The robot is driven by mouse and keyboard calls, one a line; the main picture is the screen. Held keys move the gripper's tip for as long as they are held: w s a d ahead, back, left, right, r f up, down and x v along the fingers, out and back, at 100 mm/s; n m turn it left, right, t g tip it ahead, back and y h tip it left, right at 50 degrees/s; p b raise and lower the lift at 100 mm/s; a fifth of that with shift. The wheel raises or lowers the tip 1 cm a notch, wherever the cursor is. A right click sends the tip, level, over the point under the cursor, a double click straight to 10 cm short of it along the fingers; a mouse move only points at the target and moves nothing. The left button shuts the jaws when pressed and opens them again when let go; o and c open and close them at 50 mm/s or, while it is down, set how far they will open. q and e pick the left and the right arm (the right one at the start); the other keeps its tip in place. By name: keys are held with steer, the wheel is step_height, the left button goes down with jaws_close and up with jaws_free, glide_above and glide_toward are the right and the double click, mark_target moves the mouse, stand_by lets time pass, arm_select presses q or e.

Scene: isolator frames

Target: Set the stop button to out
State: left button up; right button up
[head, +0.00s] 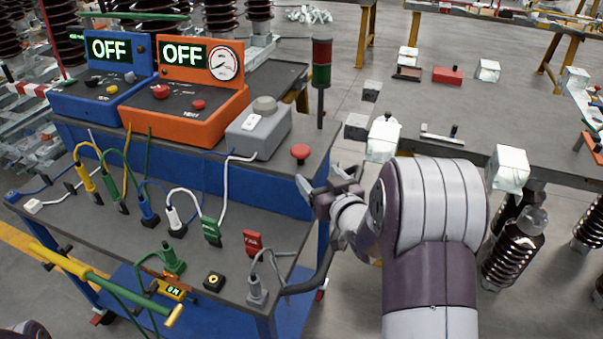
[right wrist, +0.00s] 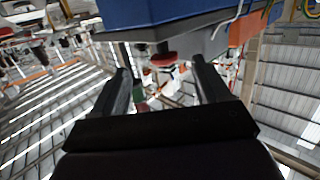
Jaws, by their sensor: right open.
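A red mushroom-shaped button (head: 301,151), which looks like the stop button, stands at the right front corner of the bench's upper shelf (head: 268,172). Whether it is in or out I cannot tell. My right gripper (head: 331,184) is open and empty, just below and to the right of the button in the head view, at the shelf's edge. In the right wrist view, the red button (right wrist: 163,59) shows between the spread fingers (right wrist: 161,78), beyond their tips and apart from them. My left gripper is not in view.
An orange box (head: 203,125) and a blue box (head: 93,104), both reading OFF, stand on the shelf, with a grey box (head: 258,134) and signal tower (head: 321,75) near the button. Cabled plugs crowd the lower bench. A grey table (head: 480,120) stands at right.

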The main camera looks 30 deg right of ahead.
mark_target(297, 146)
steer(key=shift+t+y, duration=0.3)
steer(key=shift+t, duration=0.5)
steer(key=w, duration=0.8)
steer(key=w+d, duration=0.1)
steer(key=w, duration=0.3)
steer(key=shift+r, duration=0.4)
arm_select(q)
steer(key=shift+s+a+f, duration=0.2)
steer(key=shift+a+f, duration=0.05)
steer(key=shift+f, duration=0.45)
arm_select(e)
steer(key=shift+c, duration=0.3)
jaws_close()
arm_select(q)
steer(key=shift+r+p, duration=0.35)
steer(key=shift+p, duration=0.15)
arm_select(e)
steer(key=shift+r, duration=0.95)
steer(key=shift+o, duration=0.3)
jaws_free()
